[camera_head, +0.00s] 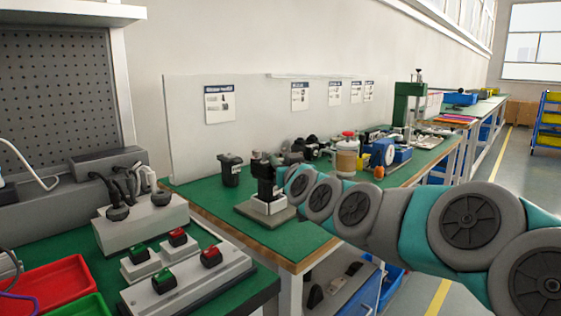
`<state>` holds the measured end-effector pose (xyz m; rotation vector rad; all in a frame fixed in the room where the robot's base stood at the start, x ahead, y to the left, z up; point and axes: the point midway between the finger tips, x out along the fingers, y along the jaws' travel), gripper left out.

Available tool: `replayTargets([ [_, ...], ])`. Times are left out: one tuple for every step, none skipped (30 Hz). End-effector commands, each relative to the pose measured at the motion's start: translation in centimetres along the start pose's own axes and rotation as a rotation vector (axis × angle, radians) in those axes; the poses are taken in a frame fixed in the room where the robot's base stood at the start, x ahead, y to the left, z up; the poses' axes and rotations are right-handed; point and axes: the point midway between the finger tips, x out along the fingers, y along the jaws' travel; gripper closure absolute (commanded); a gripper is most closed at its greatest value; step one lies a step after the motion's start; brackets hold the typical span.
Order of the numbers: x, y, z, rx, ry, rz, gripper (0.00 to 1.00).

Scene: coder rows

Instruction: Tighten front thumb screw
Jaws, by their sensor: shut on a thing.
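A small fixture with a white block (268,205) stands on a grey base plate (245,210) near the front edge of the green bench. A dark upright part (263,172) rises from the block. My arm reaches in from the right, and my gripper (277,178) is at the right side of this dark part, small and partly covered by my arm's last links. It is shut on the front thumb screw, as far as can be told. The screw itself is too small and hidden to make out.
A black bin (230,170) stands behind left of the fixture. A jar with a red lid (347,155) and a blue gauge device (384,153) stand farther right. At front left are a button box (190,278) and a red tray (55,290). The bench left of the fixture is clear.

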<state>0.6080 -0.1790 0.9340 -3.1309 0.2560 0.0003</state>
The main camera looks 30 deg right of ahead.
Motion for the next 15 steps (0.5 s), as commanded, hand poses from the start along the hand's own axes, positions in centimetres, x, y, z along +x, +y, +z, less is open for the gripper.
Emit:
replayTargets([
  [0.01,-0.05,0.00,0.000,-0.001,0.002,1.00],
  [0.02,-0.08,0.00,0.000,-0.002,0.004,1.00],
  [0.03,-0.15,-0.01,0.000,-0.004,0.009,1.00],
  [0.04,-0.22,-0.01,0.000,-0.005,0.014,1.00],
  [0.05,-0.30,-0.01,0.000,-0.007,0.020,1.00],
  [0.07,-0.37,0.01,-0.001,-0.009,0.030,1.00],
  [0.08,-0.42,0.02,-0.001,-0.009,0.038,1.00],
  [0.09,-0.43,0.01,-0.001,-0.009,0.048,1.00],
  [0.09,-0.42,-0.01,-0.002,-0.008,0.061,1.00],
  [0.09,-0.41,0.00,-0.002,-0.008,0.069,1.00],
  [0.08,-0.38,0.00,-0.001,-0.008,0.078,1.00],
  [0.07,-0.36,0.03,-0.002,-0.008,0.088,1.00],
  [0.06,-0.32,0.04,-0.002,-0.007,0.094,1.00],
  [0.05,-0.28,0.06,-0.001,-0.007,0.101,1.00],
  [0.03,-0.23,0.05,-0.001,-0.006,0.108,1.00],
])
